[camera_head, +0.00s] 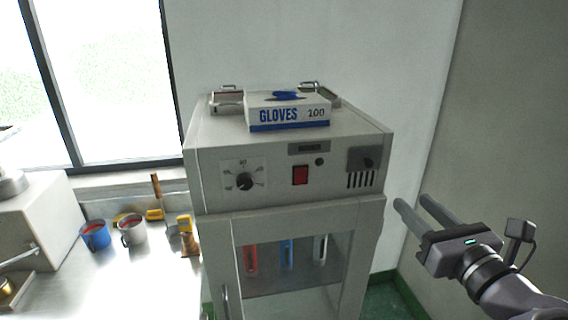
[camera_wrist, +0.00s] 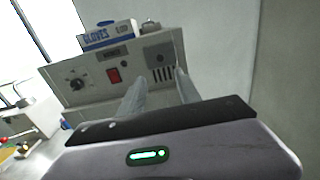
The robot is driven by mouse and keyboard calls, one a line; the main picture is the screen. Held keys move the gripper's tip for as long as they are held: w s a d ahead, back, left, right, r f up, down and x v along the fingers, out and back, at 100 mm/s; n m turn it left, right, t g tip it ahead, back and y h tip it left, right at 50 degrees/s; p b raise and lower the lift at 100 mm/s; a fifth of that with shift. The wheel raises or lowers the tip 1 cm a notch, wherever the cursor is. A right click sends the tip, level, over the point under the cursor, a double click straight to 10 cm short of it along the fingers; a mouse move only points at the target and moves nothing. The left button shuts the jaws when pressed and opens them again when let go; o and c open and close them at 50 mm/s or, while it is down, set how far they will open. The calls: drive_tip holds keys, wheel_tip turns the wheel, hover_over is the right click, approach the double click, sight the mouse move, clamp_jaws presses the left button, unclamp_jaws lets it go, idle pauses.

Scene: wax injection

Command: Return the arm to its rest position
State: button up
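My gripper (camera_head: 416,208) is at the right in the head view, in the air to the right of a grey cabinet (camera_head: 290,212). Its two fingers point toward the cabinet and stand apart with nothing between them. In the wrist view the fingers of my gripper (camera_wrist: 158,84) are also apart and empty. The cabinet front (camera_wrist: 90,95) shows beyond them, with its red switch and dial. My gripper appears clear of the cabinet, though the exact distance is hard to judge.
A glove box (camera_head: 288,114) and metal pieces sit on the cabinet. A glass door below shows red, blue and white items. A bench (camera_head: 130,285) at left holds a blue mug (camera_head: 95,236), a grey mug (camera_head: 132,231) and tools. A wall (camera_head: 510,120) stands at right.

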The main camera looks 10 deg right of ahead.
drive_tip(key=s+a+f+n+g+y, duration=0.1)
drive_tip(key=a+f+n+g+y, duration=0.1)
drive_tip(key=a+f+n, duration=0.3)
drive_tip(key=s+a+n+g+y+b, duration=0.1)
drive_tip(key=a+n+g+y, duration=0.15)
drive_tip(key=a, duration=0.45)
drive_tip(key=s+a+f+n+g+y, duration=0.1)
drive_tip(key=a+f+n+g+y, duration=0.15)
drive_tip(key=a+n, duration=0.35)
drive_tip(key=s+a+f+n+g+h+b, duration=0.2)
drive_tip(key=s+f+n+g+h, duration=0.3)
drive_tip(key=s+n, duration=0.6)
wheel_tip(320, 180, down, 3)
drive_tip(key=a+n, duration=0.1)
drive_tip(key=n, duration=0.6)
drive_tip(key=shift+r+h+b, duration=0.15)
drive_tip(key=shift+h+b, duration=0.15)
drive_tip(key=shift+b, duration=0.05)
